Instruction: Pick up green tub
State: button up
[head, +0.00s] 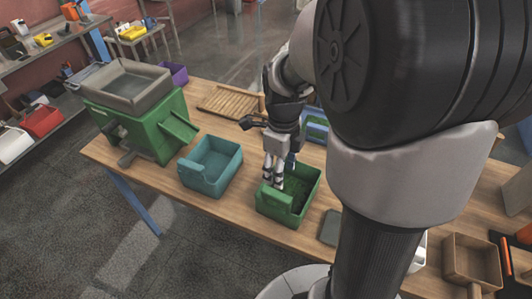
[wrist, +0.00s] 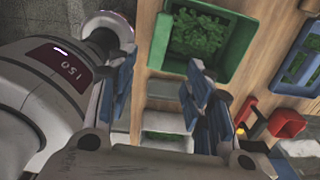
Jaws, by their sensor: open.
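The green tub (head: 276,210) stands upright on the wooden table, to the right of a teal tub. In the wrist view the green tub (wrist: 243,47) is at the top, right of centre, with leafy-looking green contents inside. My gripper (head: 273,183) points down and overlaps the tub's left part in the head view. In the wrist view my gripper (wrist: 158,62) is open with nothing between its fingers, and the tub lies beyond the fingertips, up and to the right. I cannot tell whether a finger touches the tub. My arm hides some of the table behind it.
The teal tub (head: 208,168) stands close on the left, before a green machine (head: 150,133) with a grey hopper. A blue tub (head: 317,133) and wooden rack (head: 230,102) are behind. A dark flat item (head: 330,228) lies just right. A red container (wrist: 287,123) shows in the wrist view.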

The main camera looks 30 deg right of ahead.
aim_at(277, 194)
jog(key=f+b, duration=0.1)
jog(key=f, duration=0.5)
jog(key=f+b, duration=0.2)
jog(key=f, duration=0.4)
jog(key=shift+w+a+f, duration=0.1)
jog(key=shift+a+f, duration=0.1)
jog(key=shift+f, duration=0.05)
grip_shut()
jog(key=shift+r, duration=0.1)
dwell(0.4)
